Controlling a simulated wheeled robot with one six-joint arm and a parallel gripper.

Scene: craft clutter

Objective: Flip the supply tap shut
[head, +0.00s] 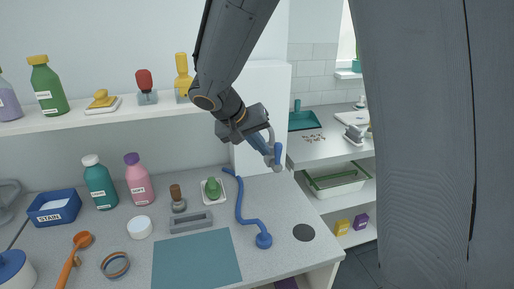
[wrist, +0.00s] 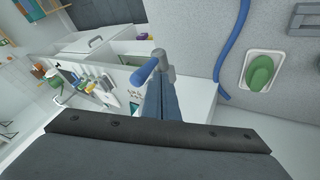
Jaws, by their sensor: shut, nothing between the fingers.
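The supply tap (head: 277,167) is a small grey fitting with a blue lever (head: 278,152), at the back right of the counter. In the wrist view its grey post (wrist: 160,58) stands just past my fingertips, with the blue lever (wrist: 145,71) sticking out to the left. My gripper (head: 265,149) is shut and empty, its bluish fingers right beside the lever in the head view. They also show in the wrist view (wrist: 163,85). I cannot tell whether the fingertips touch the lever, and they hide part of the tap.
A blue hose (head: 240,205) runs along the counter (head: 285,205) left of the tap. A green soap on a white dish (head: 212,191), a grey tray (head: 190,222) and bottles (head: 139,183) stand further left. A dark round disc (head: 303,232) lies at the right front.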

